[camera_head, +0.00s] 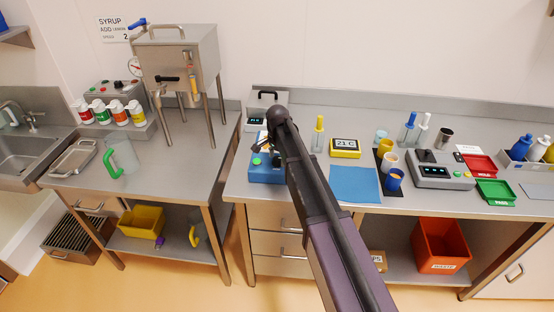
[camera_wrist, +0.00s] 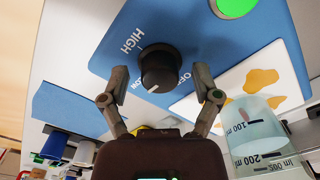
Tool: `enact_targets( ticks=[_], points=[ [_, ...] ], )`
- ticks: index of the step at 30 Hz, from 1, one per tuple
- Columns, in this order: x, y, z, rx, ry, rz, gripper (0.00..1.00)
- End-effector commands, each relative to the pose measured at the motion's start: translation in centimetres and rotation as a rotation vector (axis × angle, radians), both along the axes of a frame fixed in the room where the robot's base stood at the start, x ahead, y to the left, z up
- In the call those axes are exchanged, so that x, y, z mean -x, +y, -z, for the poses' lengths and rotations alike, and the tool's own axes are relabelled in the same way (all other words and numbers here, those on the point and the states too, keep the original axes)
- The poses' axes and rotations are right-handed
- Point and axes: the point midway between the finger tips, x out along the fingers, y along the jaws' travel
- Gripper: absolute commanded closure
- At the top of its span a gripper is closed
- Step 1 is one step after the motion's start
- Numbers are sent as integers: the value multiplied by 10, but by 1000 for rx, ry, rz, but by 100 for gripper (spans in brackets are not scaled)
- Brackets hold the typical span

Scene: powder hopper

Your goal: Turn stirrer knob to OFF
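The stirrer knob (camera_wrist: 160,66) is a round black knob on a blue panel (camera_wrist: 125,45) in the wrist view. HIGH and OFF are readable on the panel; another label, seemingly LOW, is partly hidden by the knob. A white mark on the knob points to the lower left of the picture, away from OFF. My gripper (camera_wrist: 160,75) is open, with one finger on each side of the knob; I cannot tell whether they touch it. In the head view the blue stirrer (camera_head: 264,174) stands on the bench, and my arm hides much of it.
A green button (camera_wrist: 234,7) is on the same panel. A clear graduated beaker (camera_wrist: 255,130) is close to the right finger in the wrist view. In the head view, a yellow temperature display (camera_head: 345,148) and a blue mat (camera_head: 355,184) lie right of my arm.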

Motion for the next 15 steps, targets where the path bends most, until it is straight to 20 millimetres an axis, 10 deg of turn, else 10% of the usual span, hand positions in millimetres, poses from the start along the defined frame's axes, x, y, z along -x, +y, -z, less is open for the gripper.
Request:
enact_targets(
  ticks=[8, 15],
  points=[
    [0, 0, 0, 0, 0, 0, 100],
    [0, 0, 0, -1, 0, -5, 100]
  ],
)
